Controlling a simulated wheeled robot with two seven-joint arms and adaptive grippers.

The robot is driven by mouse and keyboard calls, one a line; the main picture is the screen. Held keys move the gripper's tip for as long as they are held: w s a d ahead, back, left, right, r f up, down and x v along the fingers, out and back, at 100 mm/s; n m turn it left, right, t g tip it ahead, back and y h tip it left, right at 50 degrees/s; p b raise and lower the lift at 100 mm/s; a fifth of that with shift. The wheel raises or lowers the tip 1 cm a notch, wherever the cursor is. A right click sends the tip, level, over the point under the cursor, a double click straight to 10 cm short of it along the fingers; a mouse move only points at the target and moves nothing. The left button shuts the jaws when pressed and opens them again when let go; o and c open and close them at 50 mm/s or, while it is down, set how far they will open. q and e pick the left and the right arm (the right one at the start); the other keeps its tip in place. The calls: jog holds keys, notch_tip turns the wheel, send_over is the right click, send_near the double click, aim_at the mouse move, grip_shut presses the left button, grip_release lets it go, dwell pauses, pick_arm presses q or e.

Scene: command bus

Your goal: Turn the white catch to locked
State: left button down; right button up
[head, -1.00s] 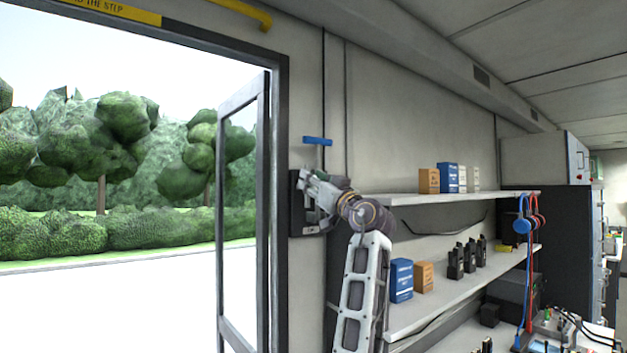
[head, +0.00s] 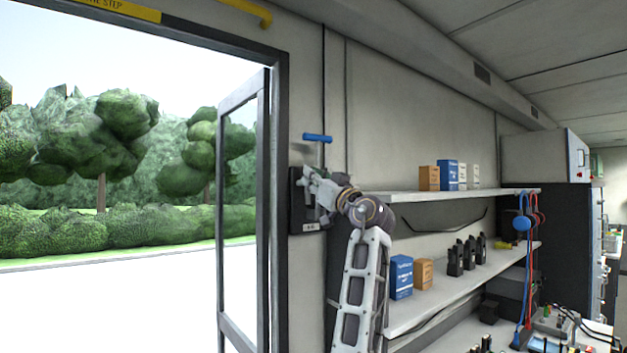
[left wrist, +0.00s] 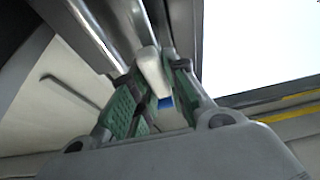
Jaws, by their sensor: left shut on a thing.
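My left gripper (head: 311,186) is at a dark plate (head: 297,218) on the wall beside the door frame. In the left wrist view my left gripper (left wrist: 158,78) has its green-padded fingers closed on a white piece, the white catch (left wrist: 150,68). In the head view the gripper and wrist cover most of the catch, so its angle is hard to tell. A small pale label sits at the foot of the plate, too small to read. My right gripper is not in view.
A blue T-shaped handle (head: 317,138) is on the wall just above the plate. The glazed door (head: 262,200) stands open to the left. Shelves (head: 440,197) with boxes and black radios are to the right of my left arm.

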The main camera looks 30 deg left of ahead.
pick_arm(q)
jog(key=shift+n, duration=0.4)
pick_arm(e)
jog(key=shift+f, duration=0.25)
pick_arm(q)
jog(key=shift+s+n+g+y+b, duration=0.1)
jog(key=shift+n+g+y+b, duration=0.2)
jog(key=shift+n+g+b, duration=0.55)
jog(key=n+g, duration=0.1)
jog(key=n, duration=0.3)
jog(key=shift+s+a+g, duration=0.1)
jog(key=shift+g, duration=0.25)
jog(key=shift+s+n+g, duration=0.1)
jog(key=shift+n+g, duration=0.5)
jog(key=shift+n, duration=0.65)
jog(key=shift+s+a+f+n+g+h+p, duration=0.1)
jog(key=shift+f+n+g+h+p, duration=0.35)
jog(key=shift+n, duration=1.8)
jog(key=shift+s+f+n+g+h+p, duration=0.1)
jog(key=shift+n+g+h+p, duration=0.65)
jog(key=shift+n, duration=1.45)
jog(key=shift+s+a+f+n+g+h+p, duration=0.15)
jog(key=shift+n+g+h+p, duration=0.45)
jog(key=shift+n, duration=1.65)
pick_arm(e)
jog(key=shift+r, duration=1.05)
pick_arm(q)
jog(key=shift+d, duration=0.1)
